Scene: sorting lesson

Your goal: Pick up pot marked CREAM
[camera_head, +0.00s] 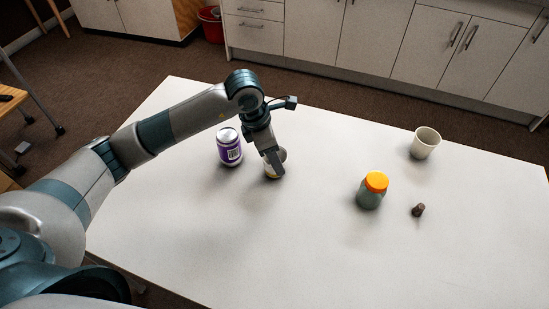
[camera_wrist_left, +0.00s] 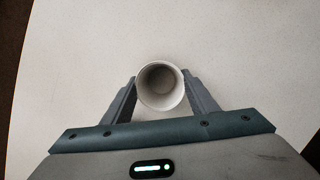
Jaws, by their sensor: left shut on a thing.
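A small pale, open-topped pot (camera_wrist_left: 160,104) stands between the fingers of my left gripper (camera_wrist_left: 160,80), and I look down into its empty inside in the left wrist view. The fingers are shut on its two sides. In the head view my left gripper (camera_head: 276,165) hides most of this pot (camera_head: 283,154). No CREAM mark can be read on it in either view. I cannot tell whether its base touches the table. My right gripper is in neither view.
On the white table (camera_head: 330,255) a purple can (camera_head: 229,147) stands close left of the gripped pot. To the right are a jar with an orange lid (camera_head: 371,191), a small dark brown piece (camera_head: 418,210) and a pale cup (camera_head: 426,143). The table's front middle is clear.

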